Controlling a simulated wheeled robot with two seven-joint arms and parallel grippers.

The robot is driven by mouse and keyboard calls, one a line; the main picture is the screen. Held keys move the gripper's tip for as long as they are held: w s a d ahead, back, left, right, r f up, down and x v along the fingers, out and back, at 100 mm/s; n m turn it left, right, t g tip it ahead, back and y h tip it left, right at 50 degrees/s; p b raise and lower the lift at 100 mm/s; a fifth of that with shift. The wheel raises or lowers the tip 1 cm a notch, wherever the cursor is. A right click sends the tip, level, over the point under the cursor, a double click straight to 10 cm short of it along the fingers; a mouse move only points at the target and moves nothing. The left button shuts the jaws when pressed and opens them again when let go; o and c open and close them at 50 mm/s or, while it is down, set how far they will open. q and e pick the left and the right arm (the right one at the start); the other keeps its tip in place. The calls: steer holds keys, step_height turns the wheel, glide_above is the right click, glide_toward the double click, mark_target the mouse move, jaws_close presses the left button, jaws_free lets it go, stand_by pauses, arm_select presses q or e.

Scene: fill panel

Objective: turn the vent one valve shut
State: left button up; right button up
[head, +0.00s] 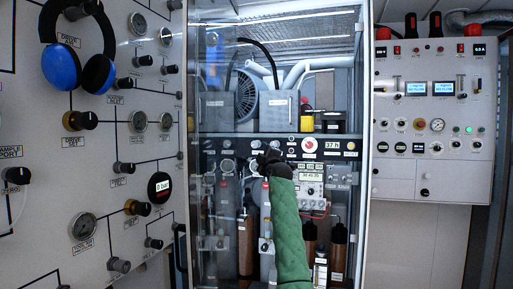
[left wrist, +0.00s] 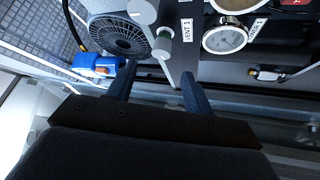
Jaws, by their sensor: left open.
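In the left wrist view, a white label reading VENT 1 (left wrist: 187,30) is at the top centre. A pale round knob (left wrist: 143,12) with a grey stem and fitting is just left of it; I take this as the vent one valve, but cannot tell its position. My left gripper (left wrist: 158,82) is open, its two dark fingers apart below the knob and label, with nothing seen held between them. In the head view my left gripper (head: 270,160) is in front of the cabinet's panel, at the end of my green-sleeved arm, and hides part of that panel. My right gripper is not in view.
A round gauge (left wrist: 225,38) is right of the label. A black fan (left wrist: 118,35) and a blue object (left wrist: 97,64) are to the left. In the head view, the glass cabinet (head: 364,110) stands between a left wall panel with headphones (head: 62,68) and a right control box (head: 437,100).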

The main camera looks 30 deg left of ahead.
mark_target(256, 146)
arm_select(q)
steer(key=x, duration=0.3)
steer(key=shift+a+f+p, duration=0.1)
steer(key=shift+f+p, duration=0.05)
steer(key=shift+p, duration=0.15)
steer(key=p+x, duration=0.1)
steer(key=x, duration=0.3)
steer(key=shift+w+a, duration=0.2)
steer(key=shift+w, duration=0.15)
steer(key=shift+a+r, duration=0.1)
steer(key=shift+r, duration=0.1)
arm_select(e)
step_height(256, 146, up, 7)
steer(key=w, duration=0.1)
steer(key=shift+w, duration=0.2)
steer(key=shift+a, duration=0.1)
arm_select(q)
steer(key=shift+w+f, duration=0.1)
steer(key=c, duration=1)
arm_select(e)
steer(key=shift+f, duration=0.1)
